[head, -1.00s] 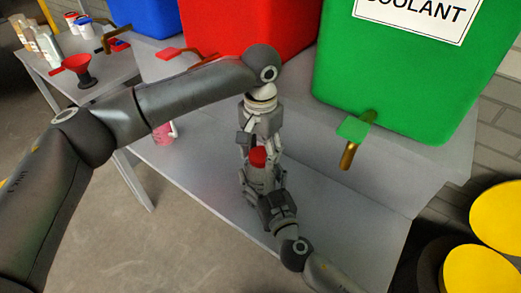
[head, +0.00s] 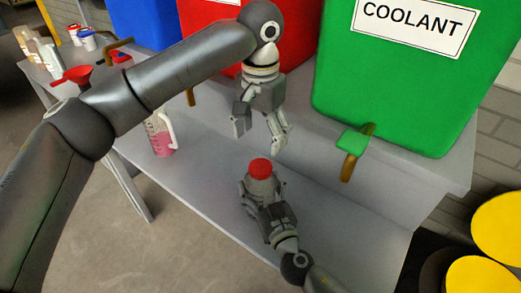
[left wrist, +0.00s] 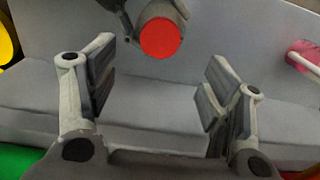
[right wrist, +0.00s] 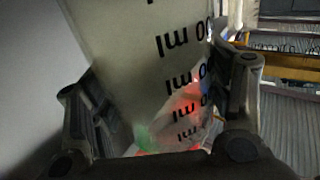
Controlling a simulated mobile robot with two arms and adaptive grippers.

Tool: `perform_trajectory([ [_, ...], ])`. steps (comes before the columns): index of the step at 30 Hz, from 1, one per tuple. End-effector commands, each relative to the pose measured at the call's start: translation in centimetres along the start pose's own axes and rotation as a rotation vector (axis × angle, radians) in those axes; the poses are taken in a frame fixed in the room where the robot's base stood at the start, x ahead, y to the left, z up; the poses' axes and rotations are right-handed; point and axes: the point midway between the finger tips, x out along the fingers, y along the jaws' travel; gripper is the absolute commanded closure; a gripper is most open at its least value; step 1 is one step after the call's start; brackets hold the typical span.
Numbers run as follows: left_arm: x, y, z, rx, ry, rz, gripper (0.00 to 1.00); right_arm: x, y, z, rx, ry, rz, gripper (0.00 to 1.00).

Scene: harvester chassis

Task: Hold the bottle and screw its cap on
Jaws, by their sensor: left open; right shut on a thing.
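The bottle (head: 262,186) stands upright on the grey bench, and its red cap (head: 260,169) sits on top. My right gripper (head: 262,200) is shut around the bottle's body. In the right wrist view the bottle's pale wall with printed ml marks (right wrist: 135,60) fills the space between the fingers. My left gripper (head: 259,133) is open and empty above the bottle. In the left wrist view the red cap (left wrist: 160,38) shows beyond the open fingers (left wrist: 158,90), apart from them. I cannot tell how tightly the cap sits.
A jug with pink liquid (head: 160,135) stands on the bench to the left. A green coolant tank (head: 400,80) with a tap (head: 350,155) is at the right, and a red tank (head: 290,60) is behind my left gripper. The bench front is clear.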

Motion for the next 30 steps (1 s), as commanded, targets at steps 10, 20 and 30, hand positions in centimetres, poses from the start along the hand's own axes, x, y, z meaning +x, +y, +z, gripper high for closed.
perform_trajectory([
  [10, -2.7, 0.0, 0.0, 0.000, 0.000, -0.001, 0.27, 0.0, 0.0, 0.0, 0.000, -0.001, 0.000, 0.95],
  [20, -2.6, 0.0, 0.0, 0.000, 0.000, -0.001, 0.27, 0.0, 0.0, 0.0, 0.000, 0.000, 0.000, 0.11],
  [30, -2.6, 0.0, 0.0, -0.001, 0.000, 0.000, 0.27, 0.0, 0.0, 0.0, 0.000, 0.000, 0.000, 0.03],
])
